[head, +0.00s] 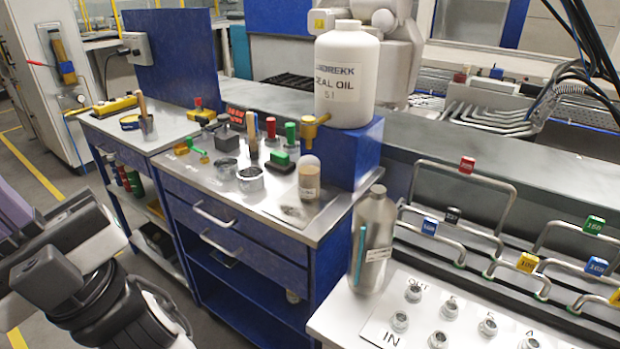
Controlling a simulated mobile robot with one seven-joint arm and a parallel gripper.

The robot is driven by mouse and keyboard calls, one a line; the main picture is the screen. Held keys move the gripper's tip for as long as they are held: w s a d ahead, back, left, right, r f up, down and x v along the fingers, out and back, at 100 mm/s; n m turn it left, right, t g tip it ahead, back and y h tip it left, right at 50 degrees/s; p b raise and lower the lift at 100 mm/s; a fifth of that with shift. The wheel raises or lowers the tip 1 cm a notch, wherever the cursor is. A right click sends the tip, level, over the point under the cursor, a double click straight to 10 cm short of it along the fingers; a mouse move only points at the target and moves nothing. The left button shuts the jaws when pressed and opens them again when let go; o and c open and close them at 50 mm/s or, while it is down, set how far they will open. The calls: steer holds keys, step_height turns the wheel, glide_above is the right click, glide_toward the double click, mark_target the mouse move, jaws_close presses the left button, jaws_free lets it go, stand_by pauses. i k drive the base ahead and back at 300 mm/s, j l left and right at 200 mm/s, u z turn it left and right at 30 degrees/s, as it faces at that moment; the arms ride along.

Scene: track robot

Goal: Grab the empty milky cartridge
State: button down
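On the steel top of the blue workbench (322,222), near its front right corner, stands a small upright cylinder (309,180) with a pale domed top and a beige lower part. It may be the milky cartridge; I cannot tell whether it is empty. My gripper (48,272) seems to be the dark part at the lower left, in front of the bench and well apart from the cylinder. Its fingertips are not clear, so its opening cannot be read.
Two metal cups (250,180) and a green-and-black block (280,160) stand left of the cylinder. A white seal oil jug (347,75) stands behind on a blue block. A metal bottle (373,240) stands on the right counter, beside bent metal pipes (460,195) with coloured tags.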

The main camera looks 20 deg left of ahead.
mark_target(308, 165)
steer(key=i+u, duration=0.2)
steer(key=u, duration=0.25)
steer(key=i+u, duration=0.2)
steer(key=u, duration=0.25)
steer(key=i+l+u, duration=0.2)
steer(key=u, duration=0.2)
